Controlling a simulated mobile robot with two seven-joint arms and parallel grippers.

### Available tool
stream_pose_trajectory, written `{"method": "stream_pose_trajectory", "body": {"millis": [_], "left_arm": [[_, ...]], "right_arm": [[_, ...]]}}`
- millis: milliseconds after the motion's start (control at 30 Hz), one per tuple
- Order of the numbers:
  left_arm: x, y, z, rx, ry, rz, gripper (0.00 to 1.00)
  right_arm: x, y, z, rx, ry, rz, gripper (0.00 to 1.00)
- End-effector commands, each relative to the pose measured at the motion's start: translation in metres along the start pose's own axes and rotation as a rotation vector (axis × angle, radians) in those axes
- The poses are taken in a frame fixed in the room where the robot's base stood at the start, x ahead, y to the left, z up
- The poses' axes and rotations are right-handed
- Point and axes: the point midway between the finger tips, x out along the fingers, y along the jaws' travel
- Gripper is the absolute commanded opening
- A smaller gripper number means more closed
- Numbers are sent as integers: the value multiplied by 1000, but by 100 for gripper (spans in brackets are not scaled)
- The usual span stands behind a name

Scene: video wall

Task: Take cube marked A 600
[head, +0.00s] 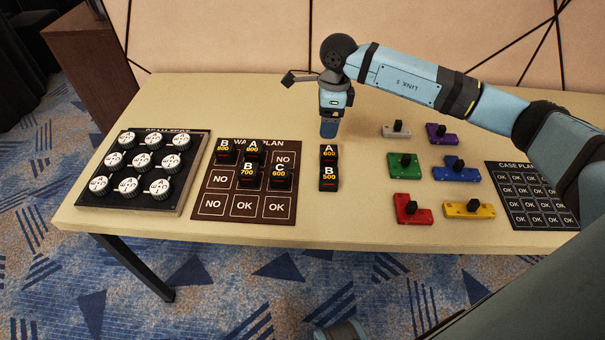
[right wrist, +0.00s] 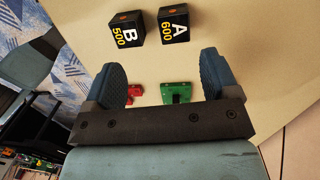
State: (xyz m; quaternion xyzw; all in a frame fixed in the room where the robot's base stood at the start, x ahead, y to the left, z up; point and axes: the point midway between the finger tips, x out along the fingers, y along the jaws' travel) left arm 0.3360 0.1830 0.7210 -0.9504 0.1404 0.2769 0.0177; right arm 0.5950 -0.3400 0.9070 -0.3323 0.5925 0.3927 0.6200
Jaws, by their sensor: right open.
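The black cube marked A 600 (head: 329,154) sits on the table in the middle, just behind the cube marked B 500 (head: 328,178). In the right wrist view, cube A 600 (right wrist: 173,25) and cube B 500 (right wrist: 127,30) lie beyond my fingertips. My right gripper (head: 329,130) points down just behind cube A 600 in the head view. In the right wrist view, my right gripper (right wrist: 161,75) is open with its two blue fingers wide apart and no cube between them. My left gripper is not in view.
The wall plan board (head: 212,208) left of the cubes holds several black cubes, including another marked A. A dark board with round white pieces (head: 180,205) lies farther left. Coloured knobbed blocks (head: 404,166) and the case plan board (head: 502,169) are on the right.

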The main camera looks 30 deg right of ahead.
Motion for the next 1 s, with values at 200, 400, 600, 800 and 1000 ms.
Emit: {"method": "stream_pose_trajectory", "body": {"millis": [200,400,600,800,1000], "left_arm": [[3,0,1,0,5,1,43],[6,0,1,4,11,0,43],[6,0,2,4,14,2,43],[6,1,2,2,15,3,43],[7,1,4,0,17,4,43]], "right_arm": [[2,-18,-20,9,84,-57,81],[42,-19,-22,8,80,-54,81],[70,-21,-24,9,79,-55,81],[80,-20,-24,8,77,-55,81],[107,-20,-29,8,78,-53,81]]}}
